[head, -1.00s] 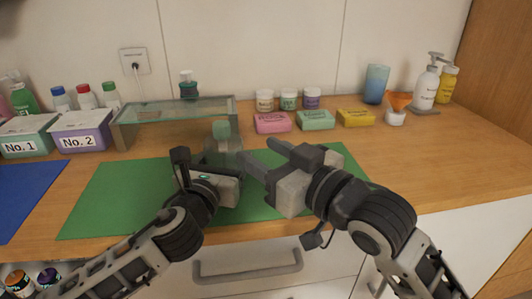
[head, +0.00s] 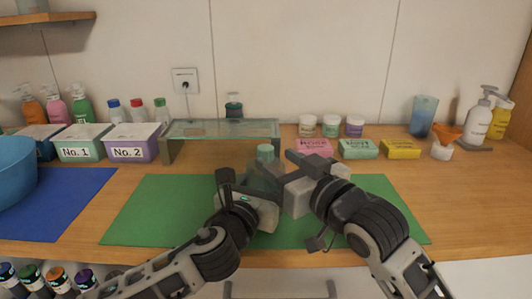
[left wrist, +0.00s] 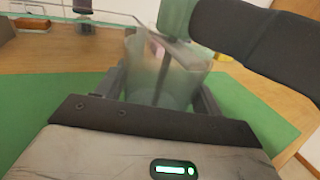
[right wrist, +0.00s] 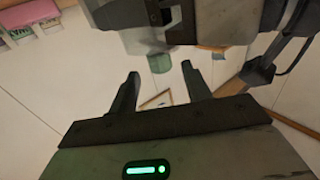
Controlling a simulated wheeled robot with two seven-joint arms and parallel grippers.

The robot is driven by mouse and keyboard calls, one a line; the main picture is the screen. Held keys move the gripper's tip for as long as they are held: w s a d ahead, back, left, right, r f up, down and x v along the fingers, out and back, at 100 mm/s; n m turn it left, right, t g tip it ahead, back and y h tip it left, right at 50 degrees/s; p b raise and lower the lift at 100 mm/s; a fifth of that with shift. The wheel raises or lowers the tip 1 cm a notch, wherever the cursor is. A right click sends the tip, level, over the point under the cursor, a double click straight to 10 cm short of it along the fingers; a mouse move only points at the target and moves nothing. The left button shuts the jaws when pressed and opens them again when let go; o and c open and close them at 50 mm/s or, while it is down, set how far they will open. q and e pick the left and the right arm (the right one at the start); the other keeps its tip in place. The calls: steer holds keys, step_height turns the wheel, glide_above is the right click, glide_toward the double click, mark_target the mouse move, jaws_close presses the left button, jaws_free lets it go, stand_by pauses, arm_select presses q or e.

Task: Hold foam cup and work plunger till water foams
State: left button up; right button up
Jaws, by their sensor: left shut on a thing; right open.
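The clear foam cup (head: 262,180) with its green plunger knob (head: 265,152) is over the green mat (head: 140,215). My left gripper (left wrist: 160,88) is shut around the cup; the cup (left wrist: 150,62) and knob (left wrist: 176,18) also show in the left wrist view. My right gripper (head: 294,157) is open and empty, just to the right of the knob at about its height. In the right wrist view the knob (right wrist: 160,62) appears beyond the open fingers (right wrist: 160,85), apart from them. The water inside the cup cannot be made out.
A glass shelf (head: 222,128) bearing a small dark bottle (head: 234,106) stands behind. Boxes No. 1 (head: 80,143) and No. 2 (head: 130,143), and a blue bowl (head: 12,170), are left. Soap boxes (head: 358,149), jars (head: 331,126) and pump bottles (head: 480,118) are at right back.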

mark_target(270, 155)
steer(key=x, duration=0.5)
